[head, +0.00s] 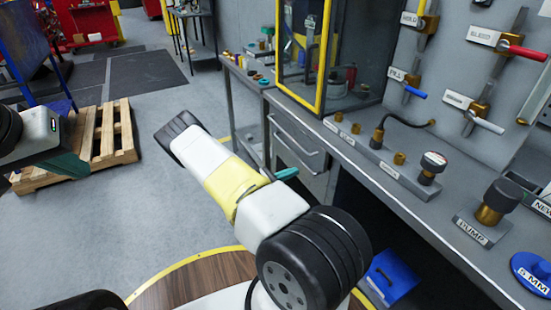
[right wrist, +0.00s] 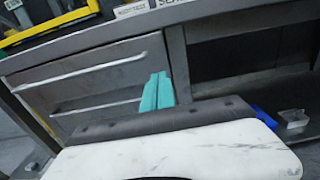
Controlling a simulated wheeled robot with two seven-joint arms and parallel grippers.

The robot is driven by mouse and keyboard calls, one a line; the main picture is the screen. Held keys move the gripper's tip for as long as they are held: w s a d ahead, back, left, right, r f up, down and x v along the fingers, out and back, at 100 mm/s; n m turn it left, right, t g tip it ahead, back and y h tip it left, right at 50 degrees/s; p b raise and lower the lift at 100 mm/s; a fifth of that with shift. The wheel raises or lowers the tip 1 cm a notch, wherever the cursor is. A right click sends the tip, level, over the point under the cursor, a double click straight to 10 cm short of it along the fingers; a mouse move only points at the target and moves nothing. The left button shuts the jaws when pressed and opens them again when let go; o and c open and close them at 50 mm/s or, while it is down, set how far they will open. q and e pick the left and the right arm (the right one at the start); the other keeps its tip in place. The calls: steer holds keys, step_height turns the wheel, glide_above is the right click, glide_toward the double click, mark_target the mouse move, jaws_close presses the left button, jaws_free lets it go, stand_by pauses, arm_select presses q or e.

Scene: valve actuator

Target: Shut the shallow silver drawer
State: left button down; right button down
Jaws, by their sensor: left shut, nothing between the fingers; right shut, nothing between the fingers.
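The shallow silver drawer (head: 299,128) is in the grey bench, below the yellow-framed cabinet. Its front and long bar handle also show in the right wrist view (right wrist: 100,66), above a second drawer (right wrist: 85,118) with its own bar handle. I cannot tell how far the shallow drawer stands out. My right gripper (head: 287,174) is shut and empty, in front of the bench near the drawers. Its teal fingers (right wrist: 157,92) appear over the right end of the drawer fronts; contact cannot be judged. My left gripper (head: 68,162) is shut and empty at the left, far from the drawers.
The bench top (head: 400,190) carries fittings and a pump block (head: 485,215). Valve levers hang on the panel behind. Right of the drawers is a dark open bay with a blue box (head: 390,278) below. A wooden pallet (head: 105,140) lies on the left floor.

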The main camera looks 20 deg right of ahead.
mark_target(321, 161)
steer(key=d, duration=1.1)
steer(key=shift+w, duration=0.4)
steer(key=d, duration=0.4)
steer(key=shift+w, duration=0.1)
steer(key=shift+w+d+r, duration=0.1)
steer(key=shift+d, duration=0.15)
